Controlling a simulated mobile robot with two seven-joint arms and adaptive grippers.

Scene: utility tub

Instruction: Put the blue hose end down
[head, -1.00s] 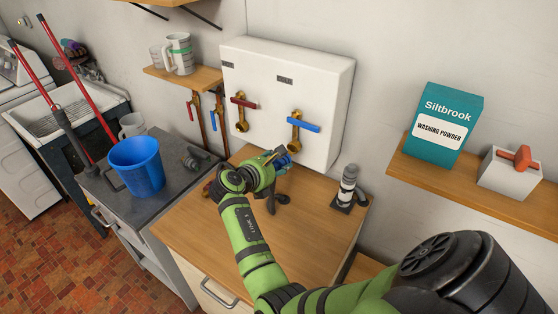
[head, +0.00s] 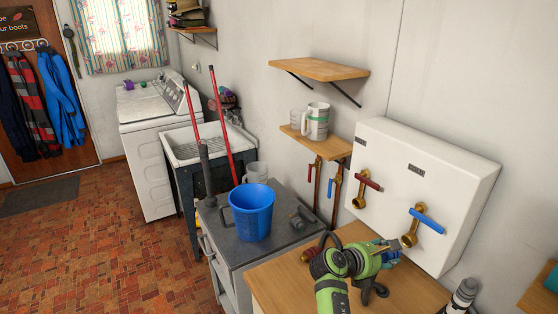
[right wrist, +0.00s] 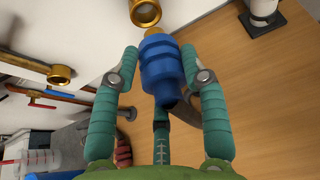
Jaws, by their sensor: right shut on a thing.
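My right gripper (right wrist: 166,80) is shut on the blue hose end (right wrist: 163,68), which sits between its teal fingers in the right wrist view. A brass outlet (right wrist: 145,12) is just beyond the blue end; I cannot tell whether they touch. In the head view my right gripper (head: 388,252) is over the wooden counter (head: 280,285), below the blue-handled brass tap (head: 411,236). The hose end is mostly hidden there. A dark curved piece (head: 376,291) shows below the gripper. My left gripper is not in view.
The white wall box (head: 445,165) also carries a red-handled tap (head: 368,181). A blue bucket (head: 250,214) and a dark fitting (head: 300,217) stand on the grey cabinet to the left. A black-and-white cylinder (head: 462,297) stands at right. The counter's front left is mostly clear.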

